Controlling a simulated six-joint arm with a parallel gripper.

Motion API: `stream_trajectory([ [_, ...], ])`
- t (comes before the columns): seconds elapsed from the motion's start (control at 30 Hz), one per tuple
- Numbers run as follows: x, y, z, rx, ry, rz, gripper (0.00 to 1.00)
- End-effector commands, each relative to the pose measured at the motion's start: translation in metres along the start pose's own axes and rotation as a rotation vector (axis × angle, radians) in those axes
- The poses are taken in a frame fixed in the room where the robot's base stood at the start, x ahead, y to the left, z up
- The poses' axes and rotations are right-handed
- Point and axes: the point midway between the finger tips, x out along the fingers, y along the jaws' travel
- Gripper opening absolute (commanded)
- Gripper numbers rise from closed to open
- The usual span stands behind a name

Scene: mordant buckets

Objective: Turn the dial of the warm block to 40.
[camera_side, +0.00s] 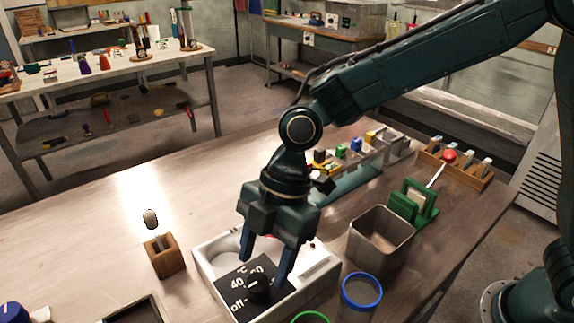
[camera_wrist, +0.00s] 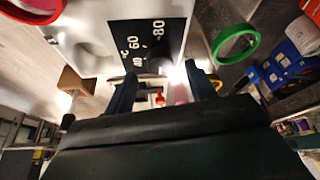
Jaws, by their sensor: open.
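The warm block (camera_side: 321,267) is a white box with a black dial plate (camera_side: 233,278) on top, marked off, 40 and higher numbers. Its dial (camera_side: 258,291) is a black round knob with a short white mark; I cannot tell which number the mark meets. My gripper (camera_side: 262,271) is open and points down over the plate, its blue fingers apart, just above and behind the dial in the side view. In the wrist view the dial plate (camera_wrist: 126,40) shows 60 and 80, with my gripper (camera_wrist: 160,74) below it and a dark knob (camera_wrist: 171,50) beside the numbers.
A blue-rimmed bucket (camera_side: 361,291) and a green rim (camera_side: 310,317) stand right of the block. A square metal bin (camera_side: 380,238) and a green stand (camera_side: 413,203) are behind.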

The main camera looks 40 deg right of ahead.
Motion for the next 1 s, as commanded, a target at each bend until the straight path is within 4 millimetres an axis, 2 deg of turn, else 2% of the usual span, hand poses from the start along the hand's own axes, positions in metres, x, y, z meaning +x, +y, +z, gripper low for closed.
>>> stream_trajectory([
  [0.1,0.016,-0.001,0.0,0.0,-0.001,-0.004,0.55],
  [0.3,0.029,0.0,0.0,0.0,0.0,-0.001,0.55],
  [0.67,0.033,0.0,0.0,0.0,0.0,0.0,0.55],
  [0.9,0.032,0.0,0.0,0.0,0.0,0.0,0.11],
  [1.0,0.032,0.0,0.0,0.0,0.0,0.001,0.11],
])
